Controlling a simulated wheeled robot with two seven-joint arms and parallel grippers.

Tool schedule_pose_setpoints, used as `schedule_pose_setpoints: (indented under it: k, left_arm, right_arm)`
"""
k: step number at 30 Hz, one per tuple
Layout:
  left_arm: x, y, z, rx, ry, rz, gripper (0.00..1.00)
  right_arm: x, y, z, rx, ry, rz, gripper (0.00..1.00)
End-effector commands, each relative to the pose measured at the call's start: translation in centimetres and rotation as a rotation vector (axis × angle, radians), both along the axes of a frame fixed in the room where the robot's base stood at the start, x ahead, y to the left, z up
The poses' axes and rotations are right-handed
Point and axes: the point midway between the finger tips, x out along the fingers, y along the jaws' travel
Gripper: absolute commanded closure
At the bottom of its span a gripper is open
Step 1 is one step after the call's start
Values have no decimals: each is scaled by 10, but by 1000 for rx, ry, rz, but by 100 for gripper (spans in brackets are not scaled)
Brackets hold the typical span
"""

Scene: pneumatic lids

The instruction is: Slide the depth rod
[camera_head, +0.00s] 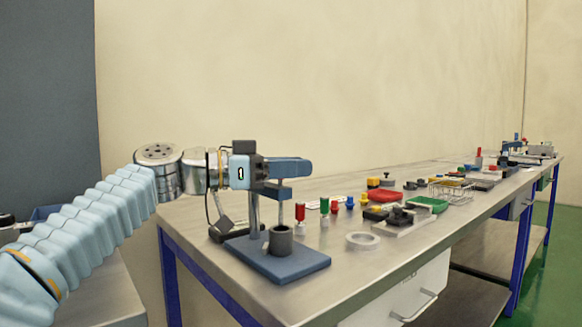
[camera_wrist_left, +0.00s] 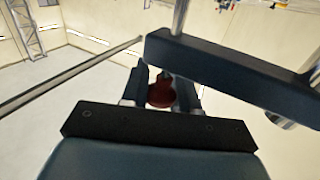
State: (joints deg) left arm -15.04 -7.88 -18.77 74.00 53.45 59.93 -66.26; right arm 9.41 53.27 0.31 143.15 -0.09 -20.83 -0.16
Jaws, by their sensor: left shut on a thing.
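A small stand with a blue base plate (camera_head: 305,263) stands at the near left end of the bench. It has upright metal posts, a dark cross arm (camera_head: 275,189) and a grey cup (camera_head: 280,241) on the base. The cross arm also shows in the left wrist view (camera_wrist_left: 235,72), with a metal post through it. The rod's upper part is hidden in the head view. My right gripper is not in view.
A pale ring (camera_head: 363,240) lies right of the stand. Several coloured pegs, a red tray (camera_head: 384,195), a green tray (camera_head: 428,205) and a wire basket (camera_head: 451,190) sit farther along the bench. The bench's front edge is close to the stand.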

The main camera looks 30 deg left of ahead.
Motion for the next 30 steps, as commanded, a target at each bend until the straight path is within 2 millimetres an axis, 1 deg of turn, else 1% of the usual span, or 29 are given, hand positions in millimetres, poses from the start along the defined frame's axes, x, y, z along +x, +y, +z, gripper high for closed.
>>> schedule_pose_setpoints:
  k: [5, 7, 8, 12, 16, 19, 27, 28, 30]
  left_arm:
    - [0, 0, 0, 0, 0, -1, 100]
    - [0, 0, 4, 1, -1, -1, 100]
    - [0, 0, 9, 1, -1, -1, 100]
    - [1, 0, 40, 2, -2, 1, 100]
    - [0, 0, 61, 2, -1, 1, 100]
    - [0, 1, 66, 1, -2, 1, 100]
    - [0, 1, 68, -5, -8, 4, 100]
    - [-1, 1, 69, -4, -8, 5, 69]
    - [-1, 1, 68, -4, -7, 4, 58]
  right_arm:
    - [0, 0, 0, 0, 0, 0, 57]
    - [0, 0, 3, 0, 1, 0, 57]
    - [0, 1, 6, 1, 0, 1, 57]
    - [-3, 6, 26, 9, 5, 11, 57]
    - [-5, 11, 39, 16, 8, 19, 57]
    - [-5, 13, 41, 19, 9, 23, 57]
    - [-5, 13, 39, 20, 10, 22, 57]
    - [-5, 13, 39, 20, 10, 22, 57]
    - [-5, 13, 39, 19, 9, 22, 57]
